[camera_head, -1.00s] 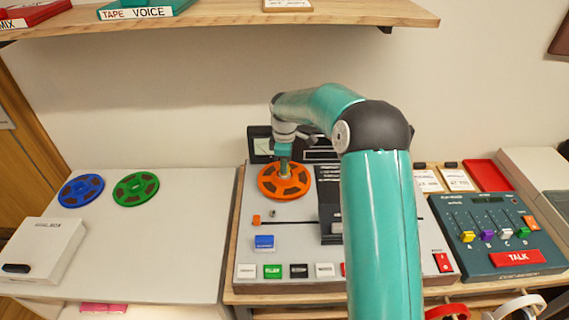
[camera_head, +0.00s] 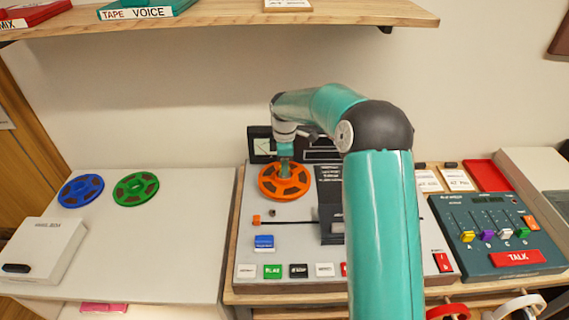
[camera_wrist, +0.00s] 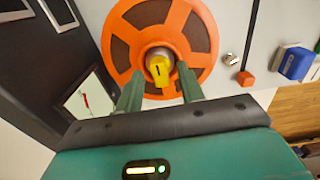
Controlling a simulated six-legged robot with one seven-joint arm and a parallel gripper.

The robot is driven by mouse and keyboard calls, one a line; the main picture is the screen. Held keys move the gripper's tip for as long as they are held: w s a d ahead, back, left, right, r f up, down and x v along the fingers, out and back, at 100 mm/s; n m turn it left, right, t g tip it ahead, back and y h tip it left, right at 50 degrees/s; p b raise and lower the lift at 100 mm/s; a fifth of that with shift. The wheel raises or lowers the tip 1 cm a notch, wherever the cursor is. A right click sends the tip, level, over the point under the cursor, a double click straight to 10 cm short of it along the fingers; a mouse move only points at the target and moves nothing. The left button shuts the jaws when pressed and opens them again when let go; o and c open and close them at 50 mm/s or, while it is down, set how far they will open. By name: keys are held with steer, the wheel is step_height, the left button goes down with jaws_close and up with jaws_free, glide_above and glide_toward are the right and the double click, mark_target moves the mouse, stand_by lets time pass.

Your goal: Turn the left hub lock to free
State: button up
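The left hub lock is a yellow knob with a dark mark (camera_wrist: 159,69) on a pale round hub at the middle of the orange reel (camera_wrist: 198,45). In the head view the orange reel (camera_head: 297,188) lies on the left of the grey tape deck (camera_head: 290,208), and my gripper (camera_head: 284,172) points down over its hub, hiding the knob. In the wrist view my gripper (camera_wrist: 157,79) is open, with one green finger on each side of the yellow knob. A gap shows between each finger and the knob, so I see no contact.
Blue (camera_head: 81,191) and green (camera_head: 135,189) reels lie on the left table. A wooden shelf (camera_head: 230,20) hangs above. A talk console (camera_head: 495,235) stands right.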

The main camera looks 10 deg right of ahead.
step_height(320, 180, up, 14)
stand_by(0.7)
steer(key=s+a+r+m+t, duration=0.1)
steer(key=s+r+m, duration=0.2)
steer(key=s, duration=0.3)
steer(key=s+r+m+t+h, duration=0.1)
steer(key=s+r+m, duration=0.1)
steer(key=s+r, duration=0.35)
steer(key=s+a+r+m+t, duration=0.1)
steer(key=s+r+m, duration=0.15)
steer(key=s, duration=0.55)
steer(key=s+f+m+t, duration=0.1)
steer(key=s+m, duration=0.3)
steer(key=s, duration=0.5)
steer(key=s+d+f+m+t+y, duration=0.1)
steer(key=s+f+m, duration=0.3)
steer(key=s, duration=0.5)
steer(key=shift+d+f+t, duration=0.2)
steer(key=shift+d+t, duration=0.1)
